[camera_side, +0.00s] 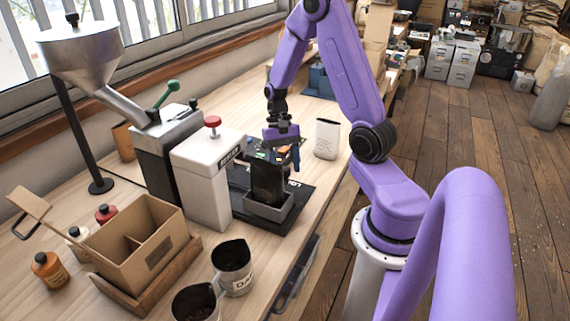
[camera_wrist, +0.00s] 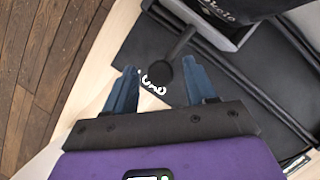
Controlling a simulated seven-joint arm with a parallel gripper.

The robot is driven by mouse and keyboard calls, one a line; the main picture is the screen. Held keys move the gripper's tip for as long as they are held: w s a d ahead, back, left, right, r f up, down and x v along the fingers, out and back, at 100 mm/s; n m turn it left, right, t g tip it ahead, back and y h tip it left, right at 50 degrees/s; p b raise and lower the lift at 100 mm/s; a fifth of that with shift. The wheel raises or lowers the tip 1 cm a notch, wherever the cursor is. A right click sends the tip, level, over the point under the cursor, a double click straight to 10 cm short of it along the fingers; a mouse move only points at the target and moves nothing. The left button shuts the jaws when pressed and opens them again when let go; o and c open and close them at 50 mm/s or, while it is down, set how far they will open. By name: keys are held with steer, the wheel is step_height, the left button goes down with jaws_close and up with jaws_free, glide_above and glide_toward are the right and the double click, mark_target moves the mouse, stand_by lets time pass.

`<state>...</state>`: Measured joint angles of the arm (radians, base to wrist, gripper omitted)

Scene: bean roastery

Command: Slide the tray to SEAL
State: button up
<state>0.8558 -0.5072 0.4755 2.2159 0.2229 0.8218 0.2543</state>
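The grey tray (camera_side: 262,212) sits on a black track plate (camera_side: 295,205) in front of a white machine (camera_side: 203,180) with a red knob. A dark bag (camera_side: 268,183) stands upright in the tray. In the side view my gripper (camera_side: 284,148) is behind the bag.
A dark machine with a green lever (camera_side: 168,93) and a funnel (camera_side: 85,50) stand at left. A white pouch (camera_side: 326,138) stands beyond the track. The bench edge is at right.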

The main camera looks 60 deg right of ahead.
jaws_close()
steer(key=shift+w, duration=6.55)
steer(key=shift+o, duration=0.3)
jaws_free()
steer(key=shift+r, duration=0.1)
steer(key=v, duration=1.7)
steer(key=shift+r, duration=0.15)
steer(key=shift+d, duration=0.1)
